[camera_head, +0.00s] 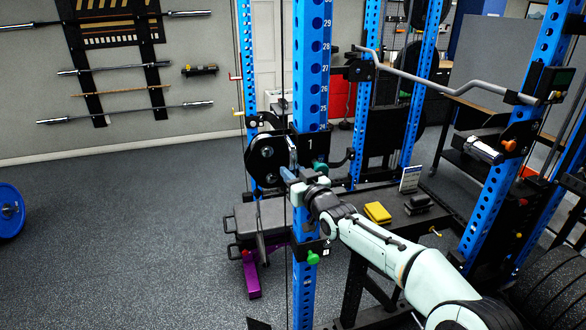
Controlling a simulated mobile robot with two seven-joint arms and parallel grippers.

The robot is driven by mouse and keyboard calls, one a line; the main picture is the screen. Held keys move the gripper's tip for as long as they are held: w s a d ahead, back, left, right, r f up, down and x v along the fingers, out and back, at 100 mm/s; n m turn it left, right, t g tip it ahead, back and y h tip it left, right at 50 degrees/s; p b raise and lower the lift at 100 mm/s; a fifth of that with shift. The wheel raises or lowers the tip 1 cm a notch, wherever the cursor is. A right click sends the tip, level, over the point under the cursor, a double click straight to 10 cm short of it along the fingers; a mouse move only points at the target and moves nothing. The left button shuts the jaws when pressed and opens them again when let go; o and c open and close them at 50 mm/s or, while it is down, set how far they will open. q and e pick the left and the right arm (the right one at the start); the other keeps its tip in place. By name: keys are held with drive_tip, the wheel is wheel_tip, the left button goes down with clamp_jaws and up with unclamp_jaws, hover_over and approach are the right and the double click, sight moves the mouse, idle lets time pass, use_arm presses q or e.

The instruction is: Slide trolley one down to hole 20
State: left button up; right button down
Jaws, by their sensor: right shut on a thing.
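Trolley one (311,142) is a black carriage marked "1" on the front blue upright (312,65), just below the printed number 25. Numbers from 29 down to 25 are readable; the number 20 cannot be read. My left gripper is out of view.
Another green knob (312,257) sits lower on the same upright. A bent bar (440,82) spans the rack behind. A padded bench (262,218) stands left of the upright. A yellow block (377,212) lies on a dark surface. The floor at left is mostly clear.

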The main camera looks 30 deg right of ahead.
use_arm(q)
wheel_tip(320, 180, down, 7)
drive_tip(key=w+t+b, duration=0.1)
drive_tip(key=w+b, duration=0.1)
drive_tip(key=b, duration=0.5)
use_arm(e)
wheel_tip(320, 180, down, 11)
drive_tip(key=c, duration=1)
unclamp_jaws()
drive_tip(key=shift+r, duration=0.15)
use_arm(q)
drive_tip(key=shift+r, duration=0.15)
use_arm(e)
drive_tip(key=s, duration=1.3)
drive_tip(key=shift+s+a, duration=0.2)
drive_tip(key=shift+a, duration=0.05)
